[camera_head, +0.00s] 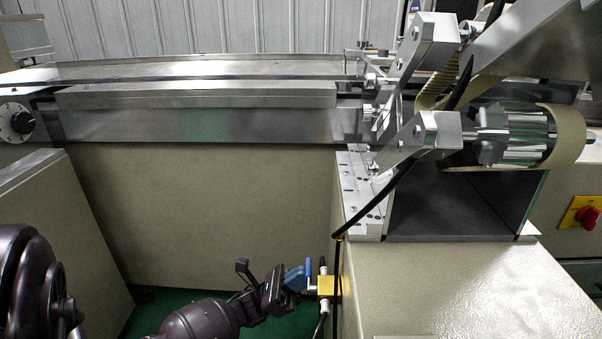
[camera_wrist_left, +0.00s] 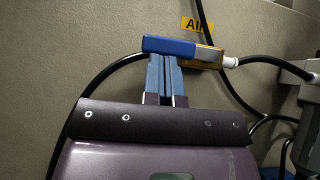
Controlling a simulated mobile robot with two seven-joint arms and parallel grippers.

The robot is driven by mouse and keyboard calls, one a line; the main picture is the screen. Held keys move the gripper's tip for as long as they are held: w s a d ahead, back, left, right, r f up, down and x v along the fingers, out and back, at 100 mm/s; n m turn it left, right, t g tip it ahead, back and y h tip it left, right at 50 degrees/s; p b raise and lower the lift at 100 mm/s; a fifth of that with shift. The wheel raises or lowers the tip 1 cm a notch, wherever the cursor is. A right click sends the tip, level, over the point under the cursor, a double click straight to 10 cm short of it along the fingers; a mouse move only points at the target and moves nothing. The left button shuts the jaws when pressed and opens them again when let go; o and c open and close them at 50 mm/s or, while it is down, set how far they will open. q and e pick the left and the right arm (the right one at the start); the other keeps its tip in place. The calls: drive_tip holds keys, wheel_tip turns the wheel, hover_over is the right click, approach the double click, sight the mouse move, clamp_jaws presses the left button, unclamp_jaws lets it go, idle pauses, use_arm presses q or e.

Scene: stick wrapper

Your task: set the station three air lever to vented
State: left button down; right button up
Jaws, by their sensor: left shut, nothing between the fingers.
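The air lever is a blue handle (camera_wrist_left: 170,46) on a small brass-yellow valve body (camera_wrist_left: 208,60), under a yellow "AIR" label (camera_wrist_left: 197,25) on the beige machine side. In the left wrist view the handle extends left from the valve. In the head view the blue handle (camera_head: 309,267) and yellow valve (camera_head: 327,287) are low at the centre. My left gripper (camera_head: 298,278) is beside the handle. Its blue fingers (camera_wrist_left: 167,75) are shut together and empty, tips at the handle's lower edge; I cannot tell whether they touch. My right gripper is not in view.
Black hoses (camera_wrist_left: 262,60) run from the valve and along the panel. A grey fitting (camera_wrist_left: 304,85) is at the right of the wrist view. The beige machine cabinet (camera_head: 450,290) stands right of the valve, with rollers (camera_head: 515,138) above. Green floor (camera_head: 170,305) shows below.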

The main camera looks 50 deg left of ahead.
use_arm(q)
drive_tip(key=shift+w+a+r, duration=0.1)
drive_tip(key=shift+r, duration=0.15)
wheel_tip(320, 180, up, 7)
drive_tip(key=d+m+g+h, duration=0.1)
drive_tip(key=m+g+h, duration=0.2)
drive_tip(key=m, duration=0.1)
drive_tip(key=shift+s+r+m, duration=0.15)
drive_tip(key=shift+s+m, duration=0.25)
drive_tip(key=shift+s, duration=0.05)
idle(0.6)
